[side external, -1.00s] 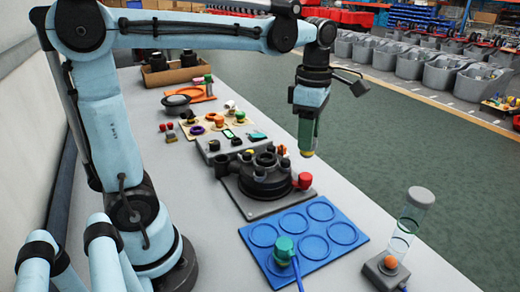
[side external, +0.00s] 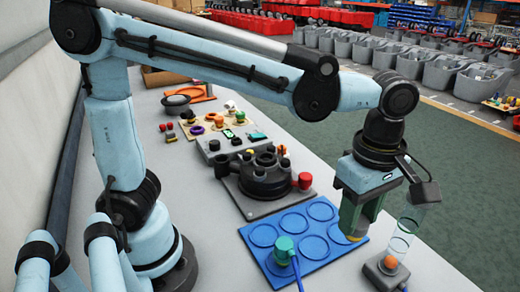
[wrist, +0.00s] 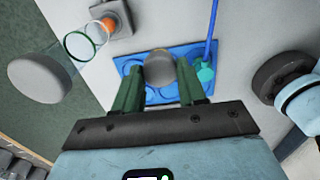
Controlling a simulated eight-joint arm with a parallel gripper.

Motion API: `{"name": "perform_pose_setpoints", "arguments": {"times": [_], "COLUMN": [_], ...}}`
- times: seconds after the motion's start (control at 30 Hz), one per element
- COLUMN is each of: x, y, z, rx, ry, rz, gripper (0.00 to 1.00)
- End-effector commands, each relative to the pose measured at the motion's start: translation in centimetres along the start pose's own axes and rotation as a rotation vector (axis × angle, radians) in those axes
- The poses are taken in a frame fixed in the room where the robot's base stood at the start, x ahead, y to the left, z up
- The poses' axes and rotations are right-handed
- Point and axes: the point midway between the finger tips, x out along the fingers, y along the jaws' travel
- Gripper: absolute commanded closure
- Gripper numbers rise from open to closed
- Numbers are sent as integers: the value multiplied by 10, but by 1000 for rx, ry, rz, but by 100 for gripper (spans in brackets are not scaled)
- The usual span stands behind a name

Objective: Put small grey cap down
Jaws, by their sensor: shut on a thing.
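My gripper (side external: 355,230) hangs over the right part of the blue mat (side external: 262,236) with ring outlines, fingers pointing down. In the wrist view, the green fingers of my gripper (wrist: 159,70) are shut on the small grey cap (wrist: 160,68), a round grey piece at their tips. The blue mat (wrist: 165,96) lies beneath it in that view. The cap itself is hard to make out in the side view; a yellow bit (side external: 355,238) shows at the fingertips. I cannot tell the exact gap between cap and mat.
A teal knob (side external: 284,245) with a blue cord stands on the mat's near part. A black round fixture (side external: 265,172) with a red knob lies behind the mat.

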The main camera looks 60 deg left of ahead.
Motion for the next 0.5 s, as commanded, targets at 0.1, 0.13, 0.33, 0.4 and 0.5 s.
{"name": "perform_pose_setpoints", "arguments": {"times": [0.1, 0.13, 0.33, 0.4, 0.5], "x": [8, 10, 30, 39, 52], "y": [1, 3, 25, 35, 50], "z": [-1, -3, -26, -37, -52], "rx": [-2, -3, -9, -10, -8], "ry": [0, 0, 0, 0, 0], "rz": [0, 0, 0, 0, 0], "gripper": [96, 96, 96, 96, 96]}}
